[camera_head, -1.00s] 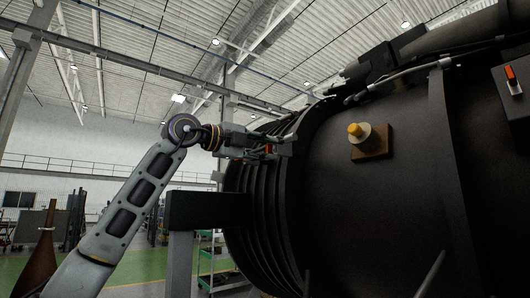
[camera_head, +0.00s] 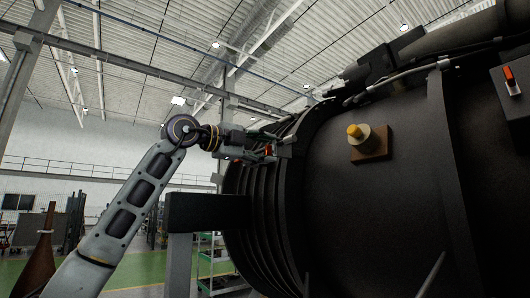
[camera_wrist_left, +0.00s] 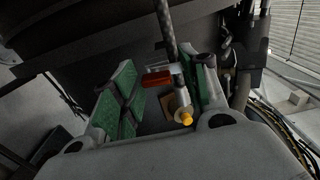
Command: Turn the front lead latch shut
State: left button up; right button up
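A latch with a red-orange lever (camera_wrist_left: 157,78) shows in the left wrist view between my left gripper's green-padded fingers. In the head view its red part (camera_head: 267,150) shows by the fingers, at the ribbed front end of the dark engine casing. My left gripper (camera_head: 279,146) is open, with the fingers spread around the lever; in the left wrist view the gripper (camera_wrist_left: 165,85) has a gap on the left side of the lever. I cannot tell whether the right pad touches it. My right gripper is not in view.
A yellow knob (camera_head: 355,131) on a brown plate sits on the casing (camera_head: 390,200). A box with an orange switch (camera_head: 509,73) is at the far right. A dark beam (camera_head: 205,211) on a grey post stands below my left wrist. Pipes run along the top.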

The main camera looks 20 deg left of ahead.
pick_arm(q)
jog(key=shift+s+a+f, duration=0.1)
jog(key=v, duration=1.2)
dwell(0.4)
